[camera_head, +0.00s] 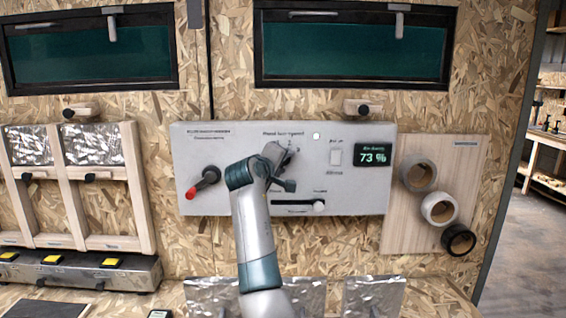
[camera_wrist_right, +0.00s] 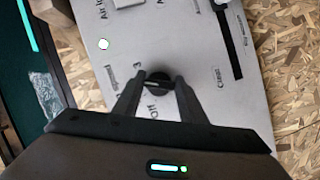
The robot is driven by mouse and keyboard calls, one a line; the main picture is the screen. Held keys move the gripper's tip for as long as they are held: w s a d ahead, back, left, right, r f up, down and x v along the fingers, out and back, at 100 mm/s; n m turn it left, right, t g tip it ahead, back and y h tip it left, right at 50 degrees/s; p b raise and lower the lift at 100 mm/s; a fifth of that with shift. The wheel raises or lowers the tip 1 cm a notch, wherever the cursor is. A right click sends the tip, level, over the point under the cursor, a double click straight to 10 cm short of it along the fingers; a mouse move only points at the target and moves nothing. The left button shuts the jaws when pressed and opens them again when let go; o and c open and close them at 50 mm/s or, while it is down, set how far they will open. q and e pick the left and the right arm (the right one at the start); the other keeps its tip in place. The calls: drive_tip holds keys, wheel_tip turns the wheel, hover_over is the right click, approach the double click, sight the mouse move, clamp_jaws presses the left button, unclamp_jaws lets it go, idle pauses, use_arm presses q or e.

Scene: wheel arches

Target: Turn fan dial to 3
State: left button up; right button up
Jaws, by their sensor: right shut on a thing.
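The grey control panel (camera_head: 235,150) is fixed to the chipboard wall in the head view, and it fills much of the right wrist view (camera_wrist_right: 200,75). A small dark dial (camera_wrist_right: 157,82) shows in the wrist view, with a "3" and an "Off" mark printed near it. My right gripper (camera_wrist_right: 157,88) has its two fingers on either side of the dial and is shut on it. In the head view my right gripper (camera_head: 282,160) hides the dial and part of its scale. My left gripper is in neither view.
A red-handled knob (camera_head: 205,183) is on the panel's left. A slider (camera_head: 318,206) runs below the dial. A white switch (camera_head: 335,157) and a display reading 73 % (camera_head: 373,155) are to the right. Tape rolls (camera_head: 438,208) hang beside the panel.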

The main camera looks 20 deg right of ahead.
drive_tip(key=shift+f+m+g+y+p, duration=0.15)
drive_tip(key=shift+m+y+p, duration=0.45)
drive_tip(key=shift+m, duration=0.65)
drive_tip(key=shift+r+m+g+y+p, duration=0.15)
drive_tip(key=shift+m+y+p, duration=0.2)
drive_tip(key=shift+m+y, duration=0.7)
drive_tip(key=shift+f, duration=0.15)
drive_tip(key=o, duration=1.1)
drive_tip(key=shift+c, duration=0.2)
drive_tip(key=shift+s, duration=0.1)
